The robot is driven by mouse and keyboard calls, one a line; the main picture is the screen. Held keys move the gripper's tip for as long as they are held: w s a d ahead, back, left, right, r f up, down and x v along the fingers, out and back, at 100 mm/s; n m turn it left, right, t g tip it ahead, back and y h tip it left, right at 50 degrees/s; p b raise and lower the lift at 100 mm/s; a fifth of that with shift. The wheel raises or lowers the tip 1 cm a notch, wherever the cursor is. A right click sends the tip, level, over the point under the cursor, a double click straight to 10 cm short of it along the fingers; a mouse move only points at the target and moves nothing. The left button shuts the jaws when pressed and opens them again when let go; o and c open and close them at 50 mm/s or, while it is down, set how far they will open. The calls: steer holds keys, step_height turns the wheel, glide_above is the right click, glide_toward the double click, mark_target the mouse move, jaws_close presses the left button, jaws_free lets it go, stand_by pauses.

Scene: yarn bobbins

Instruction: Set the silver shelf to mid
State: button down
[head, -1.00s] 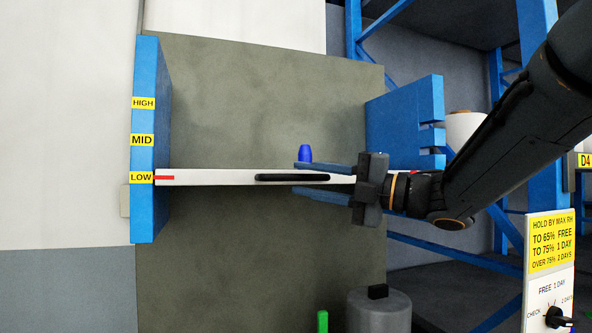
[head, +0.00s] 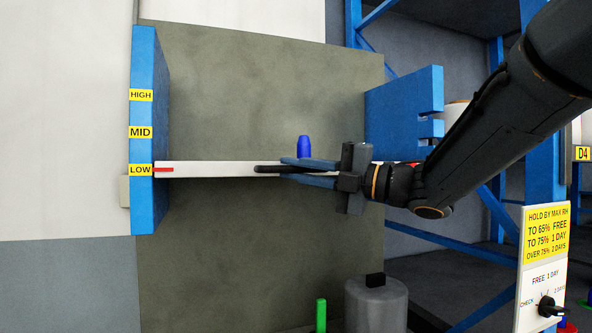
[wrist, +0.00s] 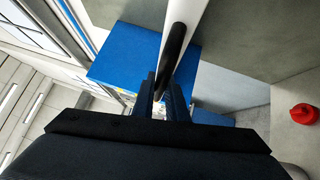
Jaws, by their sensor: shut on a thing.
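The silver shelf (head: 215,169) is a pale board lying level between two blue uprights. Its red mark (head: 163,170) sits beside the LOW label (head: 141,170) on the left upright. The MID label (head: 140,132) and HIGH label (head: 141,95) are above it. A black bar handle (head: 268,169) runs along the shelf front. My gripper (head: 288,169) is shut on the right part of this handle. In the wrist view the handle (wrist: 174,50) runs down between the fingers (wrist: 163,98), which hide its lower end. A blue cone-shaped object (head: 303,147) shows just above the shelf edge.
The right blue upright (head: 405,105) has slots in its edge. Below stand a grey cylinder (head: 376,306) with a black block on top and a green post (head: 321,314). A yellow and white sign with a dial (head: 545,265) stands at the right. Space above the shelf is mostly open.

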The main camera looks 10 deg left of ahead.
step_height(320, 180, up, 7)
steer(key=shift+r, duration=0.1)
steer(key=c, duration=1.8)
jaws_free()
steer(key=shift+o, duration=0.2)
steer(key=b+v, duration=0.3)
steer(key=v, duration=0.5)
